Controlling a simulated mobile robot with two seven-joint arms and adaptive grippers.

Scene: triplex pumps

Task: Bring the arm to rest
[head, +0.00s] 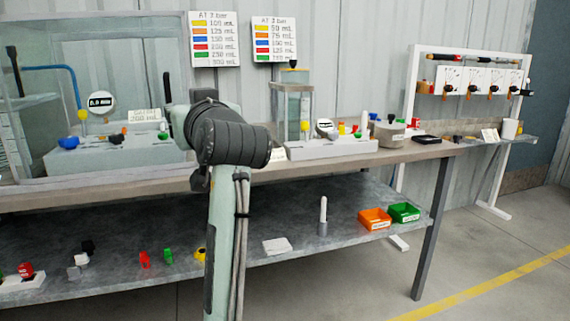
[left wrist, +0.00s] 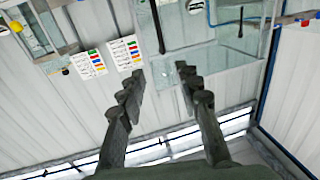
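My left arm rises through the middle of the head view, in front of the bench, with its dark joint (head: 230,140) bent at about bench-top height. The left gripper is mostly hidden behind that joint in the head view. In the left wrist view the left gripper (left wrist: 161,72) has its two dark fingers apart, with nothing between them. That view is upside down and shows the wall charts and the glass tank (left wrist: 215,70) beyond the fingertips. My right gripper is in neither view.
The glass tank (head: 100,50) stands left of my arm on the bench (head: 400,154). A smaller glass rig (head: 293,105) stands right of it. The lower shelf (head: 330,250) holds an orange bin (head: 374,219), a green bin (head: 404,212) and small parts. The floor (head: 480,270) at right is clear.

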